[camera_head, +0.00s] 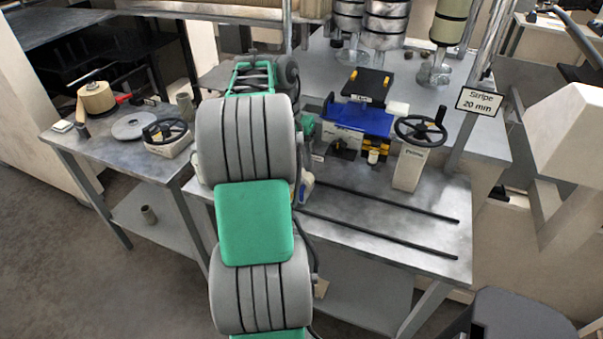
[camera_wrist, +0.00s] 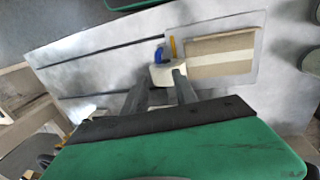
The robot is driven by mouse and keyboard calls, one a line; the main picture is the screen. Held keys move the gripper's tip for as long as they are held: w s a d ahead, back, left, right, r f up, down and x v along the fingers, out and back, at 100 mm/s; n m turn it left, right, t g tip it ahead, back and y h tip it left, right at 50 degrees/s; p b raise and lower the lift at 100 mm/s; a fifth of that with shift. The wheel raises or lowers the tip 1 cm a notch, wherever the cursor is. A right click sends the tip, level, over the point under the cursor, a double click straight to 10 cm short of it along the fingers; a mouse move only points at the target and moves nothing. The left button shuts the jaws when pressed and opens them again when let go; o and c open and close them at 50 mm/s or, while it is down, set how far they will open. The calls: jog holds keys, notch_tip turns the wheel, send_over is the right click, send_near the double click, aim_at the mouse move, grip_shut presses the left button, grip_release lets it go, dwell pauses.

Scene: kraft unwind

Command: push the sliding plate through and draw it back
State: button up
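In the wrist view a pale grey plate (camera_wrist: 250,72) carries a tan and cream layered piece (camera_wrist: 222,52). I take it for the sliding plate, but I cannot be sure. A small cream block (camera_wrist: 160,74) sits at its left edge, with a blue part and a yellow part behind it. My gripper (camera_wrist: 161,80) has its two fingers apart, with the tips right at the cream block. I cannot tell whether they press on it. In the head view my arm hides the gripper and this plate.
Two dark parallel rails (camera_head: 385,203) run along the table (camera_head: 440,205). A black handwheel (camera_head: 421,130) on a cream post and a blue fixture (camera_head: 366,120) stand behind them. A "Stripe 20 mm" sign (camera_head: 481,102) hangs at right. A side table (camera_head: 65,135) holds a spool and another handwheel.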

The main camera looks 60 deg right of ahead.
aim_at(304, 183)
jog(key=f, duration=0.2)
jog(key=s+f, duration=0.1)
jog(key=f, duration=0.2)
jog(key=shift+s+f+b, duration=0.1)
jog(key=shift+f+b, duration=0.2)
jog(key=shift+f, duration=0.05)
grip_shut()
dwell(1.0)
